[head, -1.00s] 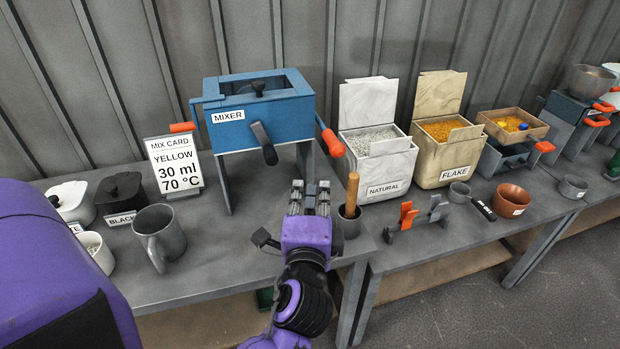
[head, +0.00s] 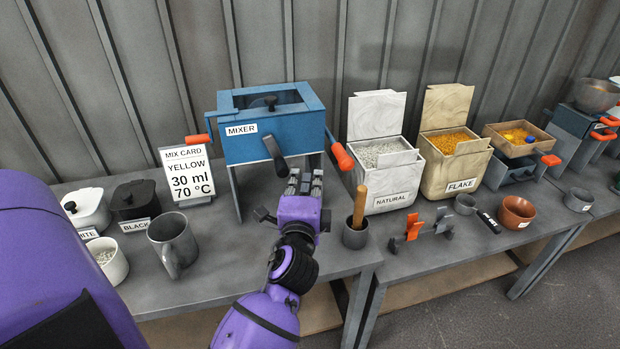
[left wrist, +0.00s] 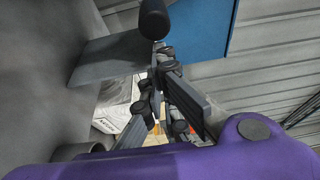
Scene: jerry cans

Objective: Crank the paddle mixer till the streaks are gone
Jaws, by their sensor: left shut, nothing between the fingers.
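The blue mixer (head: 275,130) stands on grey legs at the back of the bench. A dark arm with a rounded black grip (head: 281,167) hangs on its front. An orange handle (head: 342,157) hangs at its right side. My left gripper (head: 305,180) is shut and empty, just below and right of the black grip, apart from it. In the left wrist view, the black grip (left wrist: 154,20) is just beyond the fingertips, with the mixer's blue wall (left wrist: 203,25) behind. The mixer's contents and any streaks are hidden. My right gripper is not in view.
A grey cup with a wooden-handled tool (head: 356,232) stands right of my left gripper. The mix card (head: 187,175) and a grey mug (head: 173,243) are to the left. NATURAL (head: 393,200) and FLAKE (head: 460,187) bins stand right. The bench front between mug and cup is clear.

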